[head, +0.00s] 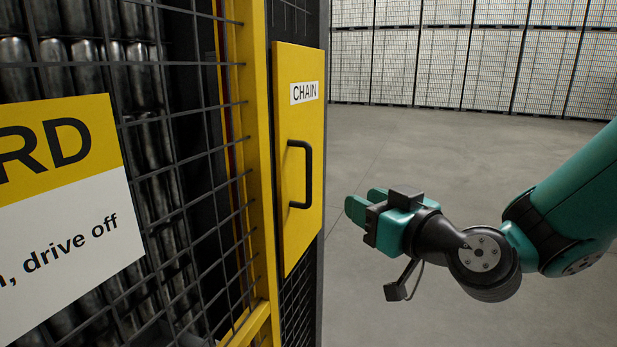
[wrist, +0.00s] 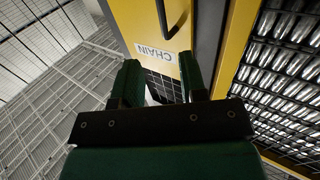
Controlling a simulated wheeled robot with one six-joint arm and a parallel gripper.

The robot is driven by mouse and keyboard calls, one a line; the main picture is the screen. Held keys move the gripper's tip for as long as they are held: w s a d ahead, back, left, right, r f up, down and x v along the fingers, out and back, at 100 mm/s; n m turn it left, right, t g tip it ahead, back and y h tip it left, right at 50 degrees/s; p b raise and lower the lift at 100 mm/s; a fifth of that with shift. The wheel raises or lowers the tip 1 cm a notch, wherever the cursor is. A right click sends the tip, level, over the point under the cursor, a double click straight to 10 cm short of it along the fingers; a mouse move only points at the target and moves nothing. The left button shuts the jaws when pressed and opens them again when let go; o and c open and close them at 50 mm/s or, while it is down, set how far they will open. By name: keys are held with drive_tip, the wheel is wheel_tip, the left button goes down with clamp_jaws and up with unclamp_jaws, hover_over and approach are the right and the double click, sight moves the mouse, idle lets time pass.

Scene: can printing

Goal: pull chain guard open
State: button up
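The chain guard (head: 297,225) is a yellow panel with a white CHAIN label (head: 304,92). It sits flush against the machine frame and looks shut. Its black handle (head: 307,175) is a vertical bar on the panel's front. My gripper (head: 354,203) is to the right of the handle, apart from it, and points toward the panel. In the wrist view the fingers (wrist: 160,82) are spread with a gap and nothing between them. There the guard (wrist: 140,18) and part of the handle (wrist: 178,15) show upside down beyond the fingertips.
A wire mesh fence (head: 190,150) with a yellow post (head: 252,150) covers rows of metal cans at the left. A warning sign (head: 60,200) hangs on it. The grey floor (head: 420,150) around my arm is clear. Stacked pallets (head: 450,60) line the back.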

sight(311, 176)
drive_tip(key=p+x, duration=0.9)
drive_tip(key=x, duration=0.6)
drive_tip(key=shift+s+a+r, duration=0.1)
drive_tip(key=shift+w+a+p, duration=0.3)
drive_tip(key=shift+w+p, duration=0.1)
drive_tip(key=shift+w, duration=0.05)
clamp_jaws()
